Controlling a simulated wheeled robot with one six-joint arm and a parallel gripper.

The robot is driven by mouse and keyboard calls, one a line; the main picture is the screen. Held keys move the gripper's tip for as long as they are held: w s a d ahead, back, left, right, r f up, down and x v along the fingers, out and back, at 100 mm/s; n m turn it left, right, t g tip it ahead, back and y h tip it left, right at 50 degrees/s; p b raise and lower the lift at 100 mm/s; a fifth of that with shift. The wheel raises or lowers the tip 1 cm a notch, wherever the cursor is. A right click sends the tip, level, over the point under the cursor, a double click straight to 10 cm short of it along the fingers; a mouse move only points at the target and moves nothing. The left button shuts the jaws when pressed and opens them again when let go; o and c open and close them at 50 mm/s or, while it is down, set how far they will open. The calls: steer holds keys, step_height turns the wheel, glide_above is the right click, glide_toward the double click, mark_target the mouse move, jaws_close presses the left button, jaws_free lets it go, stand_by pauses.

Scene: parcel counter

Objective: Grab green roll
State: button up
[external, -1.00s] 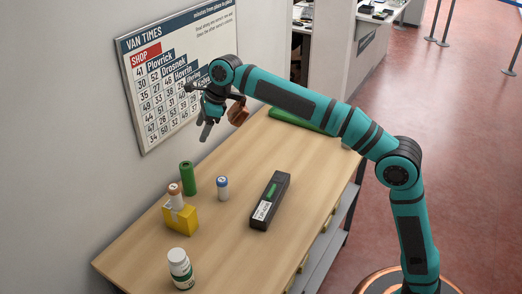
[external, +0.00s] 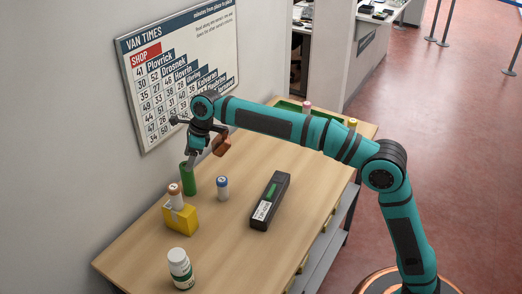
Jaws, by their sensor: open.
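The green roll (external: 189,181) stands upright on the wooden counter near the wall, behind the yellow block. My gripper (external: 204,157) is open and empty. It points down just above and slightly right of the roll's top, and one finger overlaps the top edge of the roll in the picture. I cannot tell whether the finger touches it.
A black box (external: 270,201), a white bottle (external: 180,268) and a green tray (external: 290,106) share the counter (external: 225,240). The wall sign (external: 180,75) is close behind.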

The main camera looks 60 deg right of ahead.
mark_target(188, 179)
steer(key=shift+x, duration=2.9)
steer(key=shift+s, duration=0.15)
steer(key=c, duration=1.1)
steer(key=shift+c, duration=0.2)
steer(key=shift+r, duration=0.15)
